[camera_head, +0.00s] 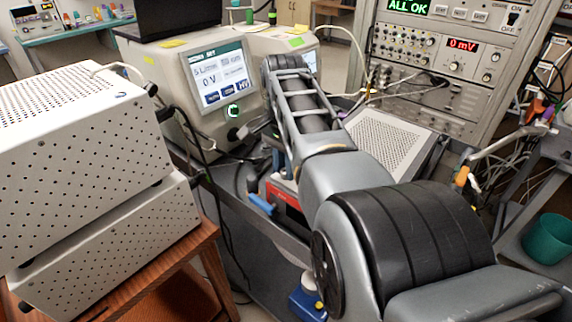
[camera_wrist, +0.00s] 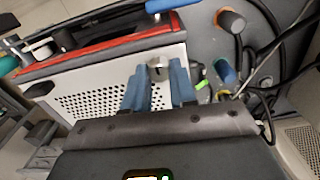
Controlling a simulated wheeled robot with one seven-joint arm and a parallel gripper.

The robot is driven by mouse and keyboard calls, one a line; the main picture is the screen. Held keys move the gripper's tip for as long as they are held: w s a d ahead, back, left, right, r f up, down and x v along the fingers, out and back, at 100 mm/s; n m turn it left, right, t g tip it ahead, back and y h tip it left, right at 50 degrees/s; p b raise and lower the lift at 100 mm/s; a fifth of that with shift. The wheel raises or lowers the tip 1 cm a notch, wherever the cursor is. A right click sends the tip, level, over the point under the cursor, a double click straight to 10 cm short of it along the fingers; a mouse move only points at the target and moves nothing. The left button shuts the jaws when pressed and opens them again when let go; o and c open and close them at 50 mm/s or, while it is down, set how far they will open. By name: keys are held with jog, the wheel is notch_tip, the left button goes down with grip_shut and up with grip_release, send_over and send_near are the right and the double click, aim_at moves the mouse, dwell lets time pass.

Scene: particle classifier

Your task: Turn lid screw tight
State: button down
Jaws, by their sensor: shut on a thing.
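In the wrist view, the two blue fingers of my gripper (camera_wrist: 160,70) stand on either side of a small round metal screw knob (camera_wrist: 158,68), apparently the lid screw. My gripper is shut on it. The knob sits at the edge of a pale perforated housing (camera_wrist: 90,100) with a red-edged dark side. In the head view, my arm covers the screw and most of the gripper. Part of the red and dark front of the unit (camera_head: 284,200) shows beside my arm. The screw's thread and seating cannot be seen.
A blue handle (camera_head: 262,204) sticks out near the unit. White perforated boxes (camera_head: 85,150) on a wooden table stand at left. A screen instrument (camera_head: 215,80) is behind, and an electronics rack (camera_head: 450,60) at right. Loose black cables (camera_wrist: 268,50) run close to the right of my gripper.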

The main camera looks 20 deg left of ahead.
dwell(0.4)
jog(key=c, duration=0.9)
grip_release()
jog(key=shift+a+r+b, duration=0.1)
jog(key=shift+r+b, duration=0.35)
jog(key=shift+r, duration=3.45)
